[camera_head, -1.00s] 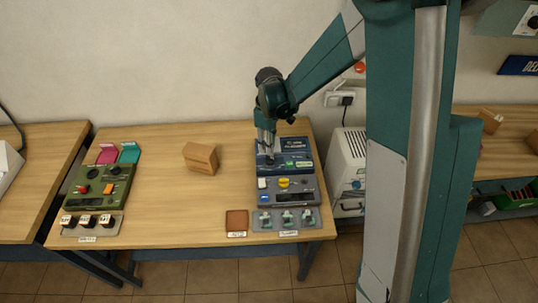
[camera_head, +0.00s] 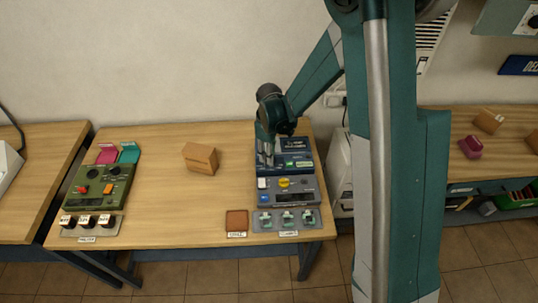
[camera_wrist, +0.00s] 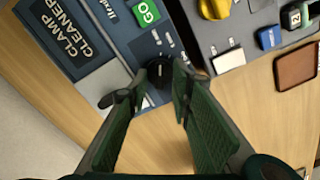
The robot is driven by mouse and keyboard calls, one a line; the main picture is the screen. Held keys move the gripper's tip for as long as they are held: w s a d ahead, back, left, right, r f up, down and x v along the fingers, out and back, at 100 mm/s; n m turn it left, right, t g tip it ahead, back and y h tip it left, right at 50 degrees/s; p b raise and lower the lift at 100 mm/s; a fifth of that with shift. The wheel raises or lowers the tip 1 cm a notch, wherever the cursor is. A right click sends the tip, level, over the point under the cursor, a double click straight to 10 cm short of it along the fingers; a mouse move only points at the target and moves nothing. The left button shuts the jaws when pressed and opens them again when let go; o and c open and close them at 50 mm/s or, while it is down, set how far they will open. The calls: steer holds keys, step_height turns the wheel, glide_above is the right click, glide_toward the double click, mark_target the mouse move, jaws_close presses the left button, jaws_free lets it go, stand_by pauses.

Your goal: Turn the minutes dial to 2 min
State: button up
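The blue panel marked CLAMP CLEANER (camera_wrist: 75,30) has a green GO button (camera_wrist: 145,11). A dark round knob (camera_wrist: 159,72), probably the minutes dial, is on its edge nearest my gripper; I cannot read its scale. In the wrist view my gripper (camera_wrist: 162,80) is open, its two fingertips on either side of this knob. I cannot tell whether they touch it. In the head view my gripper (camera_head: 268,163) points down over the left part of the blue device (camera_head: 298,145), and the knob is hidden there.
In front of the cleaner is a grey unit (camera_head: 310,186) with a yellow knob (camera_head: 284,183). A green panel (camera_head: 98,186) stands at the table's left, and a cardboard box (camera_head: 200,158) in the middle. A brown pad (camera_head: 237,222) lies near the front edge. Bare table lies between.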

jaws_close()
steer(key=shift+m, duration=0.3)
steer(key=m+b, duration=0.3)
steer(key=m, duration=0.1)
steer(key=shift+d+f+m, duration=0.1)
steer(key=shift+m, duration=0.3)
steer(key=m+b, duration=0.2)
steer(key=m, duration=0.4)
steer(key=shift+w+d, duration=0.1)
steer(key=shift+m, duration=0.3)
jaws_free()
